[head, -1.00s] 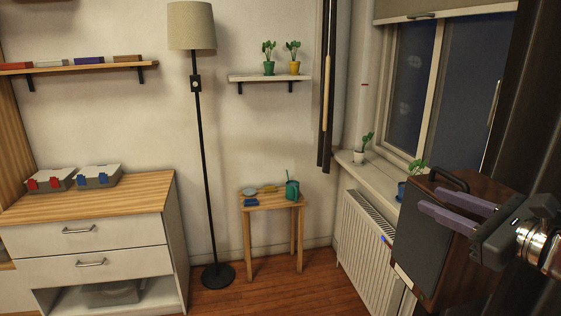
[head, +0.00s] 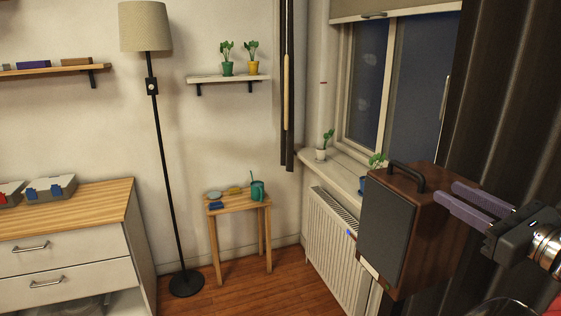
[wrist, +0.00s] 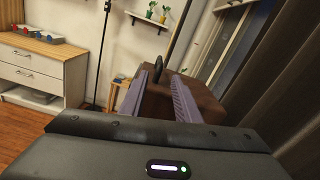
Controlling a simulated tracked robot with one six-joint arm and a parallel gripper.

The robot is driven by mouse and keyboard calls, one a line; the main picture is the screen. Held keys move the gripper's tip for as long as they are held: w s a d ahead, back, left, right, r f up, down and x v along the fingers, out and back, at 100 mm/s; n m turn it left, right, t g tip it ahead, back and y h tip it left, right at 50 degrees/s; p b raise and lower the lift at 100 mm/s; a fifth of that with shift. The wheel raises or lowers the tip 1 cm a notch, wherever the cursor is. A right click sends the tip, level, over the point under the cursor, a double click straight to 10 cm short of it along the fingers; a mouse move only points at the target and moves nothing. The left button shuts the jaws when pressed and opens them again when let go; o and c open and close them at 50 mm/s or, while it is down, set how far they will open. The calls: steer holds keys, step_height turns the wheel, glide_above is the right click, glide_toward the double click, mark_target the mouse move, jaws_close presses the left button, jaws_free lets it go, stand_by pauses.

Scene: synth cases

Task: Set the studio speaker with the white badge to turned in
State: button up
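The speaker (head: 430,240) is a brown wooden box with a dark grey front and a black handle (head: 407,174) on top. It stands at the right in the head view, its front facing left. A pale strip (head: 370,268) shows at the lower left edge of its front; I cannot tell whether it is the white badge. My gripper (head: 446,191) is open, its two purple fingers apart at the speaker's upper right side. In the wrist view the speaker (wrist: 158,102) shows between and beyond the fingers. I cannot tell whether they touch it.
A white radiator (head: 334,245) and a windowsill with plants (head: 320,154) lie behind the speaker. A dark curtain (head: 500,100) hangs close behind my gripper. A small wooden table (head: 238,205), a floor lamp (head: 158,150) and a drawer cabinet (head: 70,245) stand further left.

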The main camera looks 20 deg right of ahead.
mark_target(396, 164)
steer(key=shift+w, duration=0.1)
steer(key=shift+w+a, duration=0.15)
steer(key=shift+w, duration=6.65)
jaws_close()
